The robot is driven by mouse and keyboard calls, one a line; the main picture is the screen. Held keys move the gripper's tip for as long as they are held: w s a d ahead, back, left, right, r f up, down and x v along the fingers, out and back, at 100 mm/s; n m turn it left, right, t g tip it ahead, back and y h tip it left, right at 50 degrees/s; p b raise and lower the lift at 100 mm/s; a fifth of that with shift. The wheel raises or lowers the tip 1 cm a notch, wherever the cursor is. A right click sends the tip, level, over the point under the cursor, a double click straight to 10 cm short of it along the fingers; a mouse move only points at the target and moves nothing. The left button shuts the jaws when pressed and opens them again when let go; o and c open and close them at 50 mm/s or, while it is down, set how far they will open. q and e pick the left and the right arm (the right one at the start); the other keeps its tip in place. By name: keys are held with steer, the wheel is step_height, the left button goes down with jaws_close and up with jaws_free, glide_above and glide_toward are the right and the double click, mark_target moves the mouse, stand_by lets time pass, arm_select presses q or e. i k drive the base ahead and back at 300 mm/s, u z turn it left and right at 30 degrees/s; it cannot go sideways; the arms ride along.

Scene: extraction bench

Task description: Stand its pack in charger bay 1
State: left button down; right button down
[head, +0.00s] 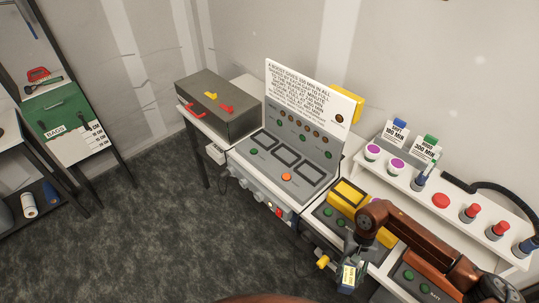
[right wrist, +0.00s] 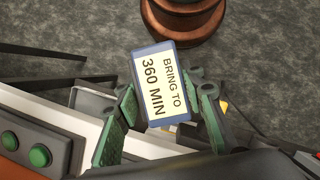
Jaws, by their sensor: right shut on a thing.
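My right gripper (head: 351,258) is shut on a dark blue-edged pack (head: 347,278) labelled "BRING TO 360 MIN". In the right wrist view the pack (right wrist: 158,86) sits between the green-padded fingers of the gripper (right wrist: 164,118), label facing the camera. In the head view it is held off the front edge of the bench, above the floor. The charger (head: 262,178) stands mid-bench with three dark-framed, empty-looking bays (head: 285,157) in its top and green and orange buttons. I cannot read any bay numbers. My left gripper is not in view.
A printed sign (head: 312,100) stands behind the charger. A grey box (head: 218,110) with red and yellow handles is to its left. A yellow block (head: 347,194) lies to its right. A white shelf (head: 455,205) carries blue- and green-topped labelled packs, purple-topped jars and red knobs.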

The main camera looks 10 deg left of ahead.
mark_target(265, 140)
steer(key=u, duration=0.55)
steer(key=k, duration=0.85)
steer(key=u, duration=1)
steer(key=k, duration=0.45)
steer(key=u, duration=0.55)
steer(key=i, duration=3.1)
steer(key=z, duration=1.05)
steer(key=i, duration=1)
steer(key=z, duration=1.75)
steer(key=i, duration=0.75)
steer(key=z, duration=0.45)
